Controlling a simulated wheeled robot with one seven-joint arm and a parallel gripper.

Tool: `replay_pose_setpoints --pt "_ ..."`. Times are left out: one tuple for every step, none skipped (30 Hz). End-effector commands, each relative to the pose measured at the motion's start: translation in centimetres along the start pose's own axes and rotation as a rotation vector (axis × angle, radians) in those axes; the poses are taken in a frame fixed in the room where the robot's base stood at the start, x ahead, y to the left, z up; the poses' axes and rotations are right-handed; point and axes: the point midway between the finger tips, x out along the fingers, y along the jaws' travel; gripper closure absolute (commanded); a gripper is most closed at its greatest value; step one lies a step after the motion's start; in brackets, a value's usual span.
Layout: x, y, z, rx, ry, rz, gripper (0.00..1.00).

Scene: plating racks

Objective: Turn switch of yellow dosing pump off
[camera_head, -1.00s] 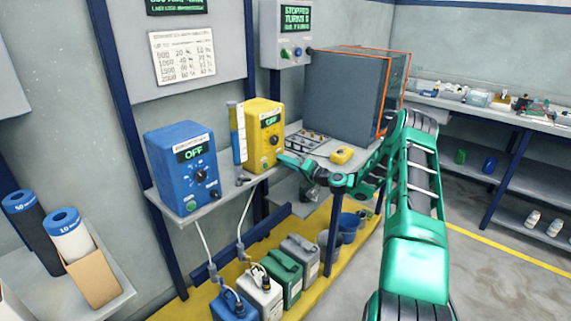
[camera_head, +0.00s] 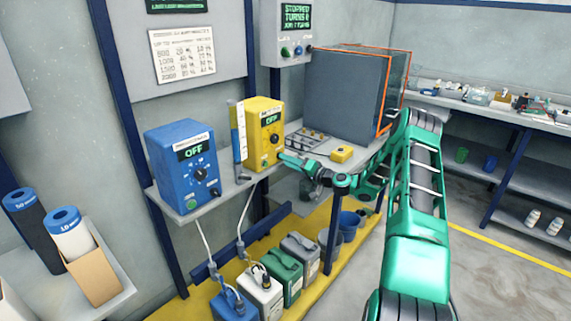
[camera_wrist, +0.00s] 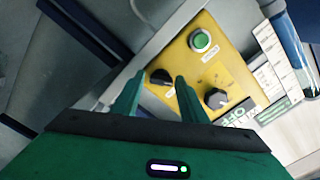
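The yellow dosing pump (camera_head: 255,140) stands on a grey wall shelf, and its small display (camera_head: 270,118) appears to read OFF. In the wrist view the pump's yellow front (camera_wrist: 190,72) bears a green button (camera_wrist: 201,41), a black switch knob (camera_wrist: 160,77) and a grey dial (camera_wrist: 215,98). The display (camera_wrist: 237,115) is partly cut by my gripper there. My gripper (camera_wrist: 158,82) is open, its two green fingers apart with the black knob showing between their tips. I cannot tell whether they touch it. In the head view my gripper (camera_head: 283,158) is at the pump's lower front.
A blue pump (camera_head: 180,165) showing OFF stands left on the shelf. A graduated cylinder (camera_head: 240,140) is beside the yellow pump. Several canisters (camera_head: 287,275) stand below.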

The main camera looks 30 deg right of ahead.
Motion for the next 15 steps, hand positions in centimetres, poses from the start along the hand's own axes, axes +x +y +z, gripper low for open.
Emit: replay_pose_setpoints --pt "-0.8 0.1 -0.1 0.001 0.001 0.003 0.61" --pt "-1.4 0.1 -0.1 0.003 0.001 0.003 0.61" --pt "-2.1 0.1 -0.1 0.002 0.001 0.003 0.61" --pt "-2.7 0.2 -0.1 0.002 0.001 0.004 0.61" --pt "-3.3 0.1 0.0 0.003 0.0 0.004 0.61" --pt "-4.0 0.1 -0.1 0.002 0.001 0.003 0.61" --pt "-4.6 0.1 -0.1 0.002 0.001 0.004 0.61" --pt "-5.2 0.2 0.0 0.003 0.0 0.004 0.61" --pt "-5.8 0.2 0.0 0.002 0.0 0.003 0.61" --pt "-6.4 0.2 0.0 0.002 0.0 0.004 0.61" --pt "-6.8 0.2 0.0 0.002 -0.001 0.004 0.61" --pt "-7.4 0.2 0.0 0.002 -0.001 0.005 0.61" --pt "-7.7 0.2 0.0 0.002 -0.001 0.004 0.61" --pt "-8.1 0.2 0.0 0.002 -0.001 0.004 0.61" --pt "-8.4 0.2 0.1 0.002 -0.002 0.003 0.61"
